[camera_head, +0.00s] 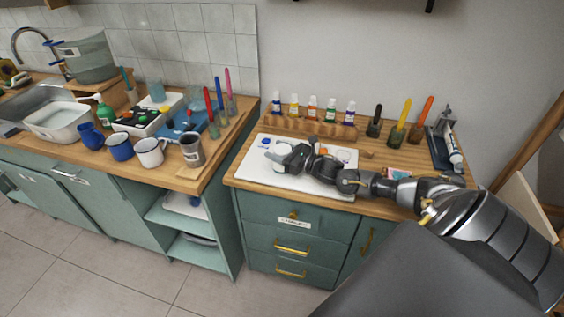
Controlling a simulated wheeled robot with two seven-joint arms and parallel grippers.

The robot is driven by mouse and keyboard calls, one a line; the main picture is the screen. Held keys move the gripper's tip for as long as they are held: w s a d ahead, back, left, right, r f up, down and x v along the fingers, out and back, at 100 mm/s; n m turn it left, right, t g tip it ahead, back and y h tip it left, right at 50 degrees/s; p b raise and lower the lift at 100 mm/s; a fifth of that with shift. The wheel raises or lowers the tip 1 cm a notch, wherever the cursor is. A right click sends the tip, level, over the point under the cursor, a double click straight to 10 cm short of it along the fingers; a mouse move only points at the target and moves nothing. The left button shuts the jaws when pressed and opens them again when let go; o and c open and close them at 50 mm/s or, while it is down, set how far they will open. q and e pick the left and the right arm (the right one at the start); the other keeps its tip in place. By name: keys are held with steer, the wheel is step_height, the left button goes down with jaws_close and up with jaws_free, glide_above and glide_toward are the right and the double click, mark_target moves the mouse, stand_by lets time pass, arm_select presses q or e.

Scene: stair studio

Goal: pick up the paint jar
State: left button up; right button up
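My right arm reaches in from the right over the wooden counter. My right gripper (270,153) is over the left part of the white board (252,168). Its pale fingers look apart, with nothing clear between them, though they blend with the board. Small paint jars with coloured contents stand in a row at the back: blue (277,103), yellow (294,105), orange (312,107), green (330,111) and purple (350,113). They are upright in a wooden rack (300,126), behind and apart from the gripper. I cannot tell which jar is meant. My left gripper is not in view.
Dark holders with a black (377,117), a yellow (403,112) and an orange tool (424,112) stand right of the rack. A dark tray (437,150) holds a tube. Mugs (150,152) and a grey cup (192,151) stand on the left counter, across a step in the worktop.

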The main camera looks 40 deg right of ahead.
steer(key=c, duration=0.7)
steer(key=shift+o, duration=0.2)
steer(key=shift+r, duration=0.2)
steer(key=shift+r+b, duration=0.3)
steer(key=shift+b, duration=0.05)
steer(key=r, duration=0.1)
steer(key=r+b, duration=0.1)
steer(key=shift+s+r, duration=0.3)
steer(key=shift+r, duration=0.05)
steer(key=s+r, duration=0.1)
steer(key=r, duration=0.1)
steer(key=s+a+r+b, duration=0.1)
steer(key=s, duration=0.1)
steer(key=shift+s+a+r, duration=0.1)
steer(key=shift+s+r, duration=0.05)
steer(key=shift+r, duration=0.25)
steer(key=s+a+r, duration=0.1)
steer(key=s, duration=0.1)
steer(key=s+a+r+b, duration=0.1)
steer(key=s+r, duration=0.1)
steer(key=s, duration=0.1)
steer(key=s+a+r, duration=0.1)
steer(key=s+r, duration=0.1)
steer(key=s, duration=0.1)
steer(key=shift+s+b, duration=0.2)
steer(key=shift+b, duration=0.1)
steer(key=shift+s+a+r, duration=0.1)
steer(key=shift+s+r, duration=0.15)
steer(key=shift+s, duration=0.3)
